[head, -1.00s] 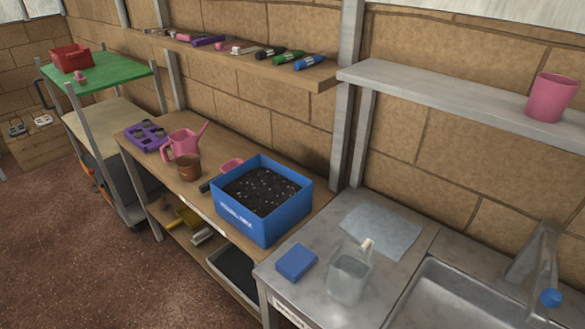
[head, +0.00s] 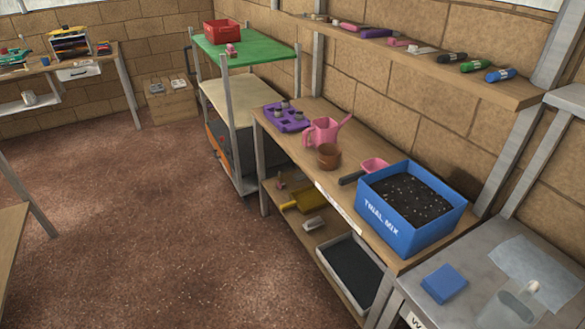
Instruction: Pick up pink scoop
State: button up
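The pink scoop (head: 374,166) lies on the wooden bench (head: 293,158), just behind and left of the blue box. Its pink bowl shows, and a dark handle (head: 351,178) points left toward the bench's front edge. Part of the scoop sits close to the box and may be hidden by it. My gripper is not in view.
A blue soil box (head: 395,236) stands right of the scoop. A brown pot (head: 328,157), pink watering can (head: 322,132) and purple tray (head: 284,120) stand to its left. A shelf (head: 420,62) overhangs behind. Open floor (head: 130,220) lies in front.

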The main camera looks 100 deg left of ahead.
aim_at(368, 166)
jog(key=u, duration=3.35)
jog(key=k, duration=1.3)
jog(key=z, duration=0.15)
jog(key=i, duration=0.75)
jog(key=z, duration=0.75)
jog(key=i, duration=0.85)
jog(key=u, duration=0.55)
jog(key=i, duration=0.7)
jog(key=u, duration=1.1)
jog(key=i, duration=0.3)
jog(key=u, duration=0.25)
